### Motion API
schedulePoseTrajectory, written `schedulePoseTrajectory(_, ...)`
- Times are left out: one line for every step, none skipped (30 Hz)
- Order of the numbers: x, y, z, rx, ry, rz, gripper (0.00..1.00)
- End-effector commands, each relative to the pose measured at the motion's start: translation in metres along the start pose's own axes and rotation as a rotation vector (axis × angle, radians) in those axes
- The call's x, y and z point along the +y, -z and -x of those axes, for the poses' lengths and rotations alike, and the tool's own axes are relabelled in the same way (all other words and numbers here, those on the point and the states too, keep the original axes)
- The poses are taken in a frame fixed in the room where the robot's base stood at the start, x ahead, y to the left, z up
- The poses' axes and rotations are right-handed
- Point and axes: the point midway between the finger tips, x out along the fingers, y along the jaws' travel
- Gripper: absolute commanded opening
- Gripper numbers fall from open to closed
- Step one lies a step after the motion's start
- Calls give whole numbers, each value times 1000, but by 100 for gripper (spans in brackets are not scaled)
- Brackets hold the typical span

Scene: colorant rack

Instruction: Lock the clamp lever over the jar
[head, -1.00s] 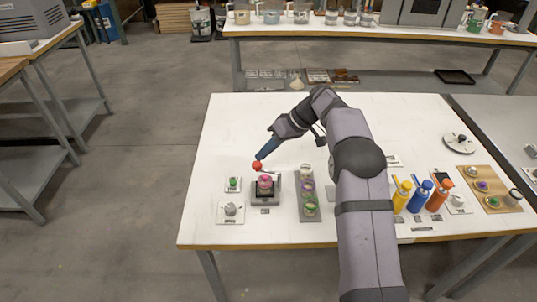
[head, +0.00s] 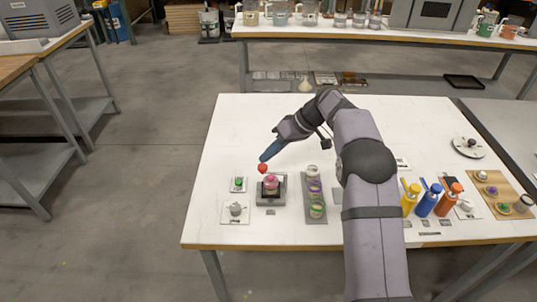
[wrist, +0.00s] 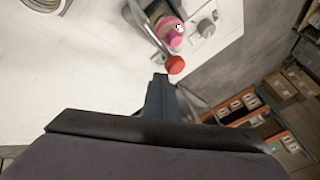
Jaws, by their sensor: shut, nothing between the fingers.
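The clamp (head: 271,201) is a grey stand near the left of the white table, with a pink-lidded jar (head: 271,183) in it. The jar also shows in the wrist view (wrist: 171,34). The lever is a grey bar (wrist: 149,29) ending in a red ball knob (head: 262,169). The knob stands above the jar in the head view, with the lever raised. My gripper (head: 264,157) is shut and empty, its blue fingertips just above the knob. In the wrist view the fingertips (wrist: 160,80) are right beside the knob (wrist: 176,65); I cannot tell whether they touch.
A grey rack of small jars (head: 314,192) stands just right of the clamp. Left of it are plates with a green button (head: 239,183) and a grey knob (head: 236,208). Yellow, blue and orange bottles (head: 430,201) stand further right. The back left tabletop is clear.

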Motion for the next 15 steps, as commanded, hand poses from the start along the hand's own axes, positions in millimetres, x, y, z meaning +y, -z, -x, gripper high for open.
schedulePoseTrajectory(0, 0, 2, 1, -1, 0, 0)
schedulePoseTrajectory(0, 0, 3, 1, -1, 0, 0)
schedulePoseTrajectory(1, 0, 6, 2, -1, 0, 0)
schedulePoseTrajectory(1, 0, 8, 2, -2, -1, 0)
schedulePoseTrajectory(1, 0, 11, 3, -2, -1, 0)
schedulePoseTrajectory(1, 0, 15, 3, -2, 0, 0)
schedulePoseTrajectory(1, 0, 19, 3, -2, 0, 0)
schedulePoseTrajectory(1, 0, 23, 3, -3, 1, 0)
schedulePoseTrajectory(1, 0, 29, 3, -3, 1, 0)
schedulePoseTrajectory(1, 0, 34, 3, -3, 1, 0)
schedulePoseTrajectory(2, 0, 38, 3, -4, 1, 0)
schedulePoseTrajectory(1, 0, 44, 2, -3, 1, 0)
schedulePoseTrajectory(1, 0, 47, 2, -3, 1, 0)
schedulePoseTrajectory(1, 0, 51, 2, -3, 0, 0)
schedulePoseTrajectory(1, 0, 56, 2, -3, 0, 0)
